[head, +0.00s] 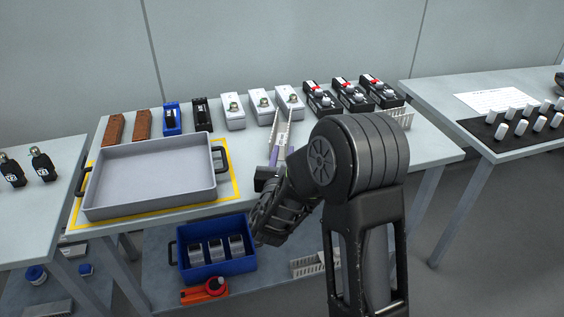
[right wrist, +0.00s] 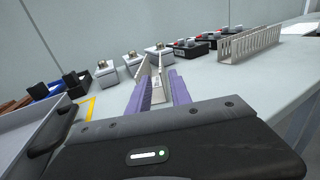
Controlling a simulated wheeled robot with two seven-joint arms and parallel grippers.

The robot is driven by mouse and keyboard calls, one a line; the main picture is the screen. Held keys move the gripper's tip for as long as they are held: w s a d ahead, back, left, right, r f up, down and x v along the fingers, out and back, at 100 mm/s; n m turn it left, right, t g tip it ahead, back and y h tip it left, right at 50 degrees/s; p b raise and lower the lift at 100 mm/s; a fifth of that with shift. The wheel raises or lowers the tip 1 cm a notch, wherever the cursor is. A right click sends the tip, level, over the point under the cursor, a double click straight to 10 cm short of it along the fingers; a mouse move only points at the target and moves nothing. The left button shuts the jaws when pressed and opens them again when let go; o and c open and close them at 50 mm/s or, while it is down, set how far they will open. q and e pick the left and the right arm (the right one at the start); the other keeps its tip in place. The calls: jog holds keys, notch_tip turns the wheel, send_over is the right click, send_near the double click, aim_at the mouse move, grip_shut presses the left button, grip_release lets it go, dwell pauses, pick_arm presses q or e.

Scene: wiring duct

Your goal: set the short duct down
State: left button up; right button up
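The short duct (head: 283,130) is a light grey open channel, pointing away from me over the right-middle part of the table. My right gripper (head: 273,158) is at its near end, and the purple fingers show on either side of it. In the right wrist view the duct (right wrist: 157,72) lies between the two fingers (right wrist: 160,90), which appear to be against its side walls. Whether its underside touches the tabletop cannot be told. My left gripper is not in view.
A grey tray (head: 150,209) stands at the table's left. A back row holds brown, blue, black and white parts and black boxes with red (head: 353,94). Another slotted duct (right wrist: 250,44) stands to the right. A blue bin (head: 217,269) is on the lower shelf.

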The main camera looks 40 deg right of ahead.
jog(key=shift+v, duration=1.75)
jog(key=shift+o, duration=0.3)
